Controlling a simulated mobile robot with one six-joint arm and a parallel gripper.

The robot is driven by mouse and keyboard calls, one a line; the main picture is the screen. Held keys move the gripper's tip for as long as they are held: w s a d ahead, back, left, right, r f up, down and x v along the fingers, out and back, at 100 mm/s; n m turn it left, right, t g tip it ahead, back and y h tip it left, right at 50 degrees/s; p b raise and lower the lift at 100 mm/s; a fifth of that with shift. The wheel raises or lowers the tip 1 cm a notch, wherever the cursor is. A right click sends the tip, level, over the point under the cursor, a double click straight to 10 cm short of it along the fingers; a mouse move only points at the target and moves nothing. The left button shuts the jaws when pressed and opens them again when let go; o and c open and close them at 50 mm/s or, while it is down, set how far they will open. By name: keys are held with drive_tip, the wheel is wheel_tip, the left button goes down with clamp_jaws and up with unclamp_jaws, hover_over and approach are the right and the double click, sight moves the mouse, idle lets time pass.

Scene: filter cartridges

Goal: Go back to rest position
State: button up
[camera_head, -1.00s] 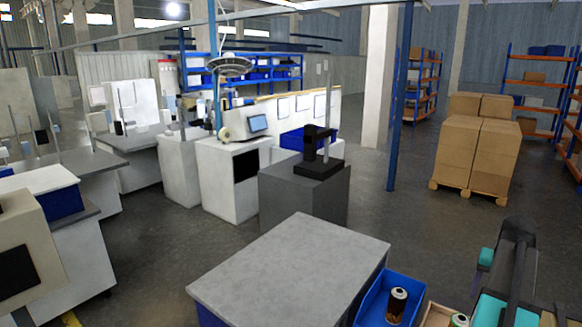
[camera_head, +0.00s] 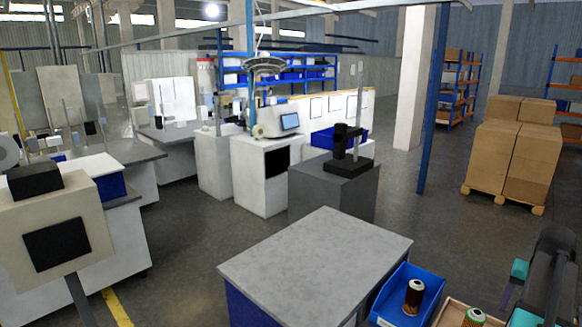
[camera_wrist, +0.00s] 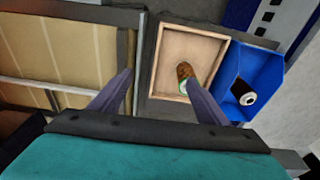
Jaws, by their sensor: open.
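My gripper (camera_wrist: 159,78) is open in the wrist view, its two fingers spread with nothing between them. A filter cartridge with a brown body and green end (camera_wrist: 186,74) stands in the shallow wooden tray (camera_wrist: 160,62), beyond the right finger. A second dark cartridge with a white end (camera_wrist: 244,92) is in the blue bin (camera_wrist: 268,72) to the right. In the head view, one cartridge (camera_head: 413,296) is in the blue bin (camera_head: 394,312) and the other (camera_head: 473,318) is in the tray at the bottom edge.
A grey-topped table (camera_head: 318,262) with a bare top stands left of the blue bin. Behind it is a grey cabinet (camera_head: 330,200) with a black device. Stacked cartons (camera_head: 510,165) stand on a pallet at the right. Open floor lies between them.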

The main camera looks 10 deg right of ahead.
drive_tip(key=w+a+f+n+g+y+b, duration=0.15)
drive_tip(key=w+a+f, duration=0.25)
drive_tip(key=a+f, duration=0.45)
drive_tip(key=w+a+f+n+b, duration=0.2)
drive_tip(key=w+a+f, duration=0.2)
drive_tip(key=a+f, duration=0.45)
drive_tip(key=w+a+f+n+g+y+b, duration=0.15)
drive_tip(key=w+a+f, duration=0.25)
drive_tip(key=a+f, duration=0.4)
drive_tip(key=s+a+f+n+g+b, duration=0.2)
drive_tip(key=s+a+f+b, duration=0.2)
drive_tip(key=a+f, duration=1.25)
drive_tip(key=s+a+f+n+g+b, duration=0.1)
drive_tip(key=s+a+f+n, duration=0.1)
drive_tip(key=s+a+f, duration=0.5)
drive_tip(key=s+a+f+n+h+b, duration=0.1)
drive_tip(key=s+a+f+b, duration=0.1)
drive_tip(key=s+a+f, duration=0.6)
drive_tip(key=shift+s+f+n+g+h, duration=0.35)
drive_tip(key=shift+s+f, duration=1.7)
drive_tip(key=shift+s, duration=0.9)
